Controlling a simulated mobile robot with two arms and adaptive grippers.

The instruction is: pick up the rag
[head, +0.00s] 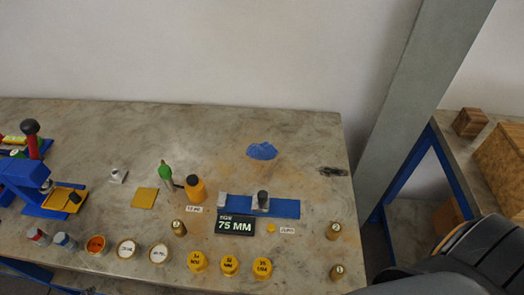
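A crumpled blue cloth, which looks like the rag (262,151), lies on the worn grey workbench (225,125) toward its back right. Nothing touches it and it is in full view. A flat yellow square (144,198) lies further left on the bench; I cannot tell whether it is cloth or a pad. Neither of my grippers shows in the head view. Part of my own arm shows at the lower right corner, away from the rag.
A blue strip (285,208) with a small fixture and a "75 MM" display (235,226) stand in front of the rag. An orange bottle (195,189) is left of them. Several yellow caps (230,265) line the front. A grey post (405,110) rises right of the bench.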

